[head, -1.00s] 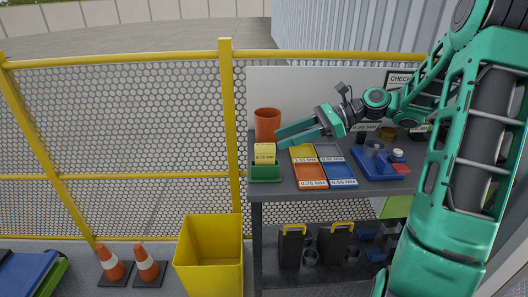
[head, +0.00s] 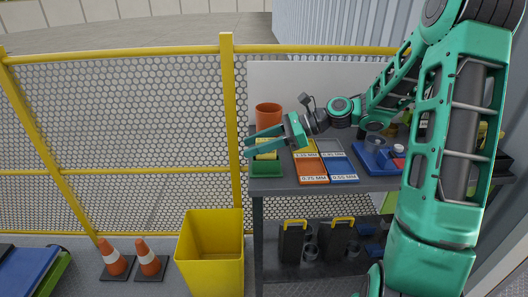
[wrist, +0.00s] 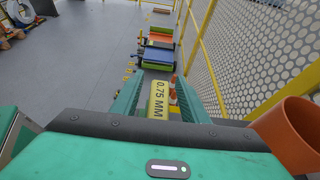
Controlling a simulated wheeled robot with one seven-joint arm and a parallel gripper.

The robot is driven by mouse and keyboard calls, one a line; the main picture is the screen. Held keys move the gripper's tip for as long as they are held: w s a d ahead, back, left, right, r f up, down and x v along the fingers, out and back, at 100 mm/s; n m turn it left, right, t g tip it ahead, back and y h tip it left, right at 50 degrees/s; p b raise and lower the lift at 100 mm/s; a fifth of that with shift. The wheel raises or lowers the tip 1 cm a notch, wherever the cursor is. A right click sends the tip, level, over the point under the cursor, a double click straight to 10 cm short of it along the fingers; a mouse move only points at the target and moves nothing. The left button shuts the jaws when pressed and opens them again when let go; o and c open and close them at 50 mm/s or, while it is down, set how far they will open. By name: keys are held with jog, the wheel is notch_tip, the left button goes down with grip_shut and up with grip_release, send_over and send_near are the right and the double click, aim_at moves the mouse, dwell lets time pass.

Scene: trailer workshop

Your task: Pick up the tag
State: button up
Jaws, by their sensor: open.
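The yellow tag (wrist: 158,100), marked 0.75 MM, stands between my two fingers in the wrist view. In the head view, yellow parts of the tag (head: 266,156) show around my fingers, above its green holder (head: 265,170) at the left end of the bench. My gripper (head: 249,147) is open, with its fingers reaching left across the tag. In the wrist view, the fingers of my gripper (wrist: 160,88) lie on either side of the tag. I cannot tell whether either finger touches it.
An orange pot (head: 268,116) stands just behind the tag. Labelled trays, including an orange one (head: 312,170) and a blue one (head: 341,168), lie to the right on the bench (head: 257,187). A yellow bin (head: 210,250) stands on the floor below left.

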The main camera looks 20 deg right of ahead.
jog(key=shift+a+f, duration=0.1)
jog(key=shift+a, duration=0.1)
grip_shut()
